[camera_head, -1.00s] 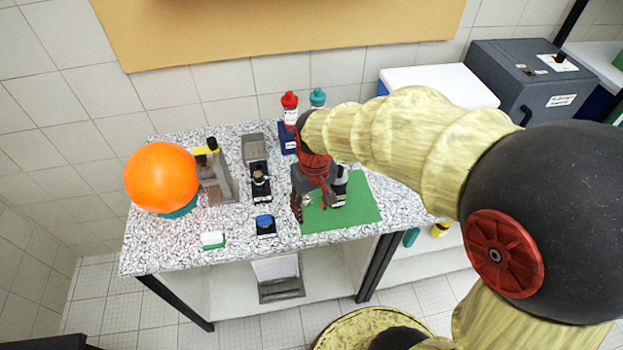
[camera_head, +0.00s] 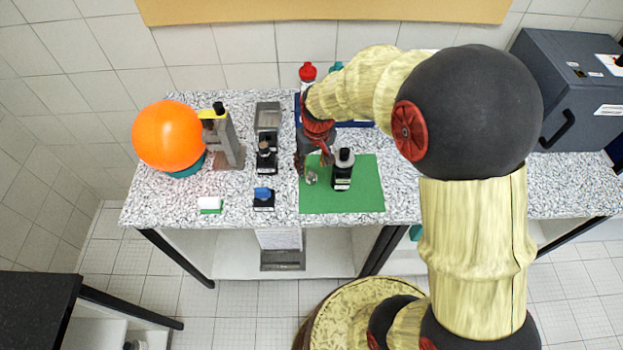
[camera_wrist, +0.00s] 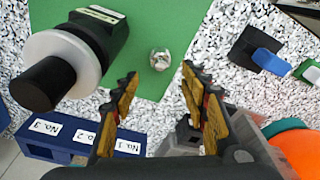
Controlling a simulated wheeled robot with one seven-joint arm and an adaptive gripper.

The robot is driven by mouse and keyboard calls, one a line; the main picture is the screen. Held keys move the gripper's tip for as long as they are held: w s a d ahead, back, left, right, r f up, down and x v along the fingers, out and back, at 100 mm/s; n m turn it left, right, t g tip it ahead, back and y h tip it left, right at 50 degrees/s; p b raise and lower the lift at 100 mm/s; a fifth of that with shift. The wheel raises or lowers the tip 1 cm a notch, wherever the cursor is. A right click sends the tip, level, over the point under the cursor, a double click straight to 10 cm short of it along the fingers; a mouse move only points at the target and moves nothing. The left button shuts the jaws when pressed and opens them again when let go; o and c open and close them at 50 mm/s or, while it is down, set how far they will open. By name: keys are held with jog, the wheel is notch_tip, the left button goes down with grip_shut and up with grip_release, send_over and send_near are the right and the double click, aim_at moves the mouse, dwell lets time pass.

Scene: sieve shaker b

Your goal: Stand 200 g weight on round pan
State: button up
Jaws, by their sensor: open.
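A small shiny, clear or silvery piece (camera_head: 312,177) lies on the green mat near its left edge. It also shows in the wrist view (camera_wrist: 160,60), between and beyond my fingertips. It may be the 200 g weight, but no marking is readable. My gripper (camera_wrist: 160,75) is open, pointing down above it, with nothing between the fingers. In the head view my gripper (camera_head: 314,162) hangs over the mat's upper left part. I cannot tell for sure which thing is the round pan.
The green mat (camera_head: 360,195) lies on the speckled table. A blue-topped black block (camera_head: 264,197), a black-and-grey device (camera_head: 266,120) and an orange ball (camera_head: 167,135) stand to the left. A navy numbered rack (camera_wrist: 60,148) is close to my left finger. The mat's front is clear.

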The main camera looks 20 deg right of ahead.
aim_at(312, 174)
notch_tip(312, 174, down, 6)
jog(key=shift+r+b, duration=0.15)
jog(key=shift+b, duration=0.55)
jog(key=shift+c, duration=1)
grip_shut()
jog(key=shift+r, duration=0.1)
